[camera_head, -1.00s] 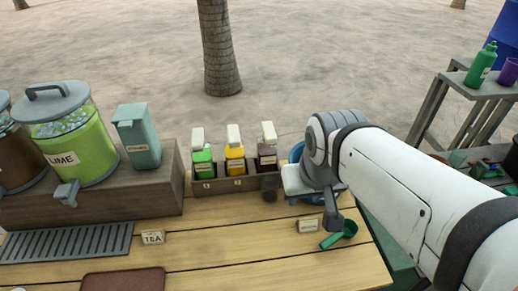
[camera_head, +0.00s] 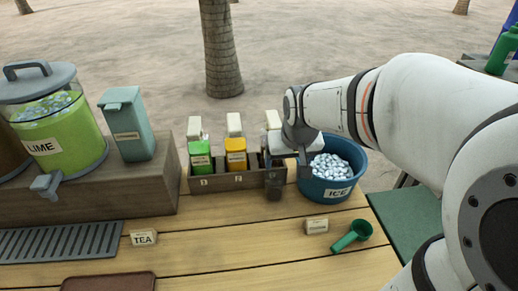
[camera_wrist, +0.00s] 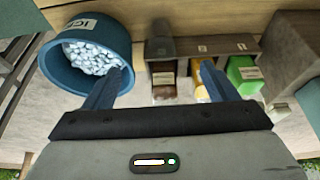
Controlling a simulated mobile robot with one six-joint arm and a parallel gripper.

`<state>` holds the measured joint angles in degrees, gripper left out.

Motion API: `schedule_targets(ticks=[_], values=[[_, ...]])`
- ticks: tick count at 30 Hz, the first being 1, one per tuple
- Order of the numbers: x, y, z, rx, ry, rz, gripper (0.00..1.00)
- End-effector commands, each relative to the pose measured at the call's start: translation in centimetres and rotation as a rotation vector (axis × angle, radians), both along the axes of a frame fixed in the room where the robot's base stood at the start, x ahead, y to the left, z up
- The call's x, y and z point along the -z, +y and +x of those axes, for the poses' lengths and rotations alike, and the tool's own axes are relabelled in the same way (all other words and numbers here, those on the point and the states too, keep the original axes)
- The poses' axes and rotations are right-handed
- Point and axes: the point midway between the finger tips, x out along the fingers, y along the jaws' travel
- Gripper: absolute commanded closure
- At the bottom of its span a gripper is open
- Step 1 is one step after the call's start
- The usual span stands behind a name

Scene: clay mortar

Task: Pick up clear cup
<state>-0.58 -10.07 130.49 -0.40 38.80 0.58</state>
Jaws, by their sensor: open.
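The clear cup (camera_head: 274,187) is small and looks dark and see-through. It stands on the wooden counter in front of the right end of the bottle rack. In the wrist view the cup (camera_wrist: 161,42) shows beyond my fingertips, roughly between them, and is hard to make out. My gripper (camera_head: 287,166) is above and close behind the cup in the head view, partly hiding the rack's right bottle. In the wrist view my gripper (camera_wrist: 165,72) has its two blue-grey fingers spread apart with nothing held between them.
A rack (camera_head: 222,182) of labelled bottles is close behind the cup. A blue ice bucket (camera_head: 330,190) stands just right. A green scoop (camera_head: 352,235) and small sign (camera_head: 316,226) lie in front. The lime dispenser (camera_head: 60,140) is left. The middle counter is clear.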

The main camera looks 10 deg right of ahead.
Motion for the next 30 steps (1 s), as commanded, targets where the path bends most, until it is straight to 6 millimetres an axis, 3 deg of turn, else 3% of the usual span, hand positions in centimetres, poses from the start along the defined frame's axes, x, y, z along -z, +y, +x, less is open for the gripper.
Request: schedule_targets(ticks=[1, 3, 9, 15, 26, 30], values=[[3.7, 0.0, 2.0, 0.001, -0.001, 0.000, 0.16], [6.2, 0.0, 4.5, 0.002, -0.013, 0.001, 0.12], [12.5, 0.0, 10.0, 0.002, -0.040, 0.002, 0.12], [15.3, 0.1, 12.6, 0.003, -0.056, 0.003, 0.12], [18.8, 0.0, 14.0, 0.003, -0.056, 0.003, 0.12], [21.0, -0.1, 14.3, 0.004, -0.055, 0.003, 0.12]])
